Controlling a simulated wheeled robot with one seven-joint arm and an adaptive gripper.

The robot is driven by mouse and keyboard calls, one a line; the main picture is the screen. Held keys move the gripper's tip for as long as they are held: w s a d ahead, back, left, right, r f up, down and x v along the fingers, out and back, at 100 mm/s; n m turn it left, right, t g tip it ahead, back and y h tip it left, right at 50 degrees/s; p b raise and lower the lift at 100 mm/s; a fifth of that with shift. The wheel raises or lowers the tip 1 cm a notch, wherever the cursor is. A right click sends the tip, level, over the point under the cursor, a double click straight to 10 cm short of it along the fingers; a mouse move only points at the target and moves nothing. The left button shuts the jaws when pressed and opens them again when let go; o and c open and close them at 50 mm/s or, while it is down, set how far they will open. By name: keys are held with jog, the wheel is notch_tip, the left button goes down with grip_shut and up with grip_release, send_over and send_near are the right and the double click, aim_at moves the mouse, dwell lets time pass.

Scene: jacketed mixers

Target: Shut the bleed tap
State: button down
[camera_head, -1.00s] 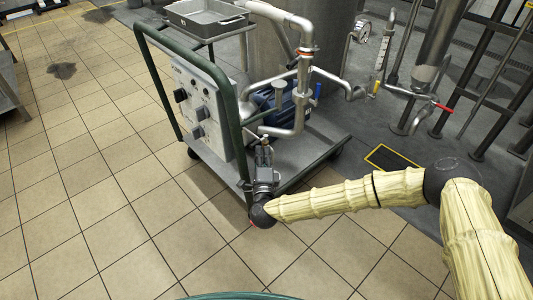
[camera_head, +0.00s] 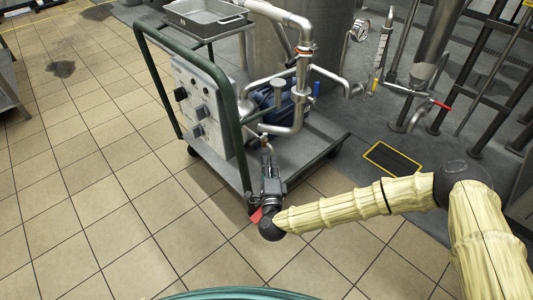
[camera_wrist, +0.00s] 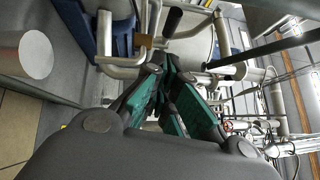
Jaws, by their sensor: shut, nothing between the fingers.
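A small brass-coloured fitting (camera_wrist: 150,42) with a black-gripped lever (camera_wrist: 172,20) shows just beyond my fingertips in the wrist view. It looks like the bleed tap, but I cannot be sure. In the head view a small brownish fitting (camera_head: 264,138) sits low on the trolley's pipework, close above my gripper (camera_head: 267,155). My gripper, also in the wrist view (camera_wrist: 163,57), is shut and empty, its fingers pointing at the pipework. I cannot tell whether it touches the lever. Whether the tap is open or shut is unclear.
The green-framed trolley (camera_head: 235,125) carries a control panel (camera_head: 200,105), steel pipes (camera_head: 300,90) and a grey tray (camera_head: 205,18). Tiled floor (camera_head: 100,200) left of the trolley is clear.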

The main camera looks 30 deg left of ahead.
jog(key=p+v, duration=0.1)
jog(key=v, duration=0.7)
jog(key=shift+s+p, duration=0.2)
jog(key=shift+p, duration=0.2)
jog(key=s+d+f+n+g+h, duration=0.1)
jog(key=s+d+f+n+g, duration=0.45)
jog(key=d+f, duration=0.25)
jog(key=s+d+f+n+g+h, duration=0.1)
jog(key=s+d+f+n+g, duration=0.3)
jog(key=s+d+f, duration=0.3)
jog(key=s+d+f+n+g+h, duration=0.15)
jog(key=s+d, duration=0.25)
jog(key=d, duration=0.5)
jog(key=s+d+n+g+h, duration=0.1)
jog(key=s+d+g+h, duration=0.25)
jog(key=d, duration=0.65)
jog(key=s+d+f+n+g+h, duration=0.1)
jog(key=s+d, duration=0.3)
jog(key=d, duration=0.5)
jog(key=s+d+r+g+h, duration=0.2)
jog(key=s+d+r, duration=0.1)
jog(key=d, duration=0.3)
notch_tip(320, 180, up, 29)
jog(key=p, duration=3)
